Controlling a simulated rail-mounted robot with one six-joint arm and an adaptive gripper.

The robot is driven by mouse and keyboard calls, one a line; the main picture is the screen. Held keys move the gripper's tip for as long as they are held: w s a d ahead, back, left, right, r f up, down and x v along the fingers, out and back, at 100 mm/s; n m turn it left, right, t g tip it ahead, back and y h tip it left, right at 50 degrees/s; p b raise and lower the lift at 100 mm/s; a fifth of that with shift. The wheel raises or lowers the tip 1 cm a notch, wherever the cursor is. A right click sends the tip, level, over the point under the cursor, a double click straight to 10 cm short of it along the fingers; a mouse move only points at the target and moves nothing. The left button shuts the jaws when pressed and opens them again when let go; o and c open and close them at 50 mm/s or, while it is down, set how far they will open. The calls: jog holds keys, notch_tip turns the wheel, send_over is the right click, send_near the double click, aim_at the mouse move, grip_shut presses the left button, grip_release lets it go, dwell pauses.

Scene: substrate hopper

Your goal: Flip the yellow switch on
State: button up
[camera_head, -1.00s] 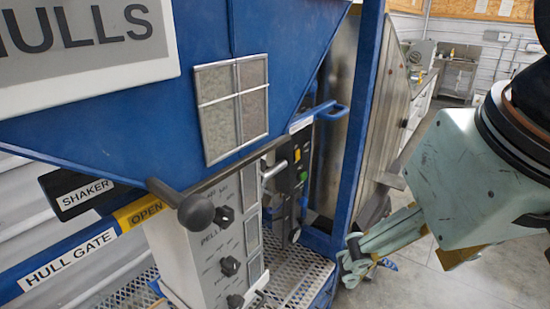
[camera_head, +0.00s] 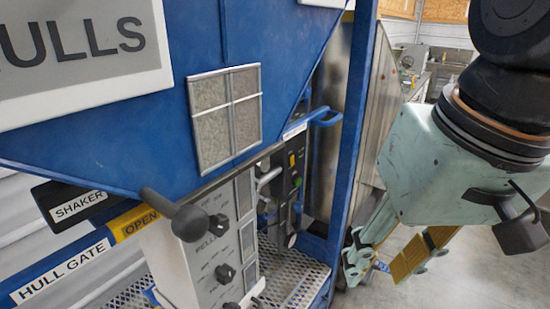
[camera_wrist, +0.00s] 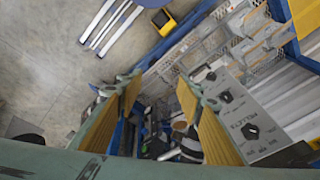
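The yellow switch (camera_head: 292,160) is a small yellow piece on a black control box (camera_head: 285,195), set back behind the hopper's edge in the head view. A green button (camera_head: 298,182) sits just below it. I cannot make out the switch's position. My gripper (camera_head: 392,262) hangs to the right of the box, beyond the blue upright post, apart from the switch and pointing downward. In the wrist view my gripper (camera_wrist: 160,98) shows its two ochre-padded fingers spread with nothing held between them. I cannot pick out the switch there.
The blue post (camera_head: 352,130) stands between my gripper and the box. Open floor lies right.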

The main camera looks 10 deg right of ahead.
jog(key=shift+w+a+f+m+g+y, duration=0.25)
jog(key=shift+w+a+m+g+y, duration=0.25)
jog(key=shift+w+a, duration=0.35)
jog(key=c, duration=1)
jog(key=shift+w+a+f+m+p, duration=0.15)
jog(key=shift+w+a+m+p, duration=0.2)
jog(key=shift+w+m, duration=0.1)
grip_shut()
jog(key=shift+w+a+f+m+g+y+p, duration=0.6)
jog(key=shift+w+a+m+y, duration=1)
jog(key=shift+w, duration=2.4)
jog(key=shift+w+a+f+m+g+y+p, duration=0.75)
jog(key=shift+w+m+y, duration=1.3)
jog(key=shift+w, duration=1.9)
jog(key=w+d+f+m+t+y+p, duration=0.15)
jog(key=w+m, duration=0.25)
jog(key=w, duration=0.4)
jog(key=w+d+f+m+t+y, duration=0.2)
jog(key=w+m, duration=0.1)
jog(key=w, duration=0.6)
jog(key=w+d+f+m+t+p, duration=0.1)
jog(key=w+d+f+m+t, duration=0.3)
jog(key=w+d, duration=0.4)
jog(key=w+d+f+m+t+p, duration=0.1)
jog(key=w+d+f+m+t, duration=0.4)
jog(key=w+d+f, duration=0.2)
jog(key=shift+w+d+m+h, duration=0.3)
jog(key=shift+w+d, duration=0.85)
jog(key=shift+d, duration=0.1)
